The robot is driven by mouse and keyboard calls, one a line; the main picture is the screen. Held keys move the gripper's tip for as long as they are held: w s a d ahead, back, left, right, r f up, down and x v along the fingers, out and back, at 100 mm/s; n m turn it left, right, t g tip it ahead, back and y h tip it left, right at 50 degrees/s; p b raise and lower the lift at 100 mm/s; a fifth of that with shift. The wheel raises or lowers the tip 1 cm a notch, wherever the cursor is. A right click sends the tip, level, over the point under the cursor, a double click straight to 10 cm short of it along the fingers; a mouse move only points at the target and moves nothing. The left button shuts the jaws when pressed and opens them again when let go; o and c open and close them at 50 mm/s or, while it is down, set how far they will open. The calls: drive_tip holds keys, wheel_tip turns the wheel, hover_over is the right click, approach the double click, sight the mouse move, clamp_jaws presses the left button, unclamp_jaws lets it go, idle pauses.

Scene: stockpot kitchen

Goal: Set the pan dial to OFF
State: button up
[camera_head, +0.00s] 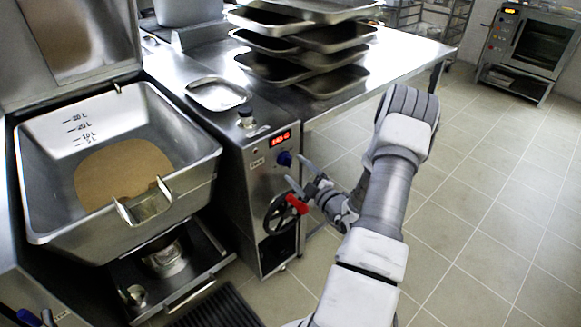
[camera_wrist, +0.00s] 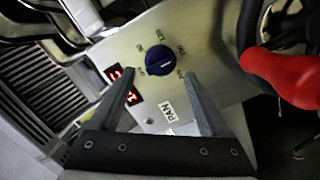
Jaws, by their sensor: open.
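The blue pan dial (camera_head: 284,158) is on the front panel of the steel control column, below a lit red display (camera_head: 281,140). In the wrist view the dial (camera_wrist: 160,60) has small printed marks around it, too small to read surely. A pale line shows on its face, but I cannot tell its setting. My gripper (camera_head: 298,174) is open and empty, in front of the panel near the dial. In the wrist view its fingertips (camera_wrist: 160,77) are spread on either side of the dial, apparently short of it.
A handwheel with a red handle (camera_head: 297,204) is just below the dial; the red handle (camera_wrist: 285,75) is right of my fingers in the wrist view. The tilting pan (camera_head: 40,190) is left. A steel table with stacked trays (camera_head: 330,83) stands behind.

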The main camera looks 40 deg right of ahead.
sight(290, 164)
drive_tip(key=shift+w, duration=1.8)
clamp_jaws()
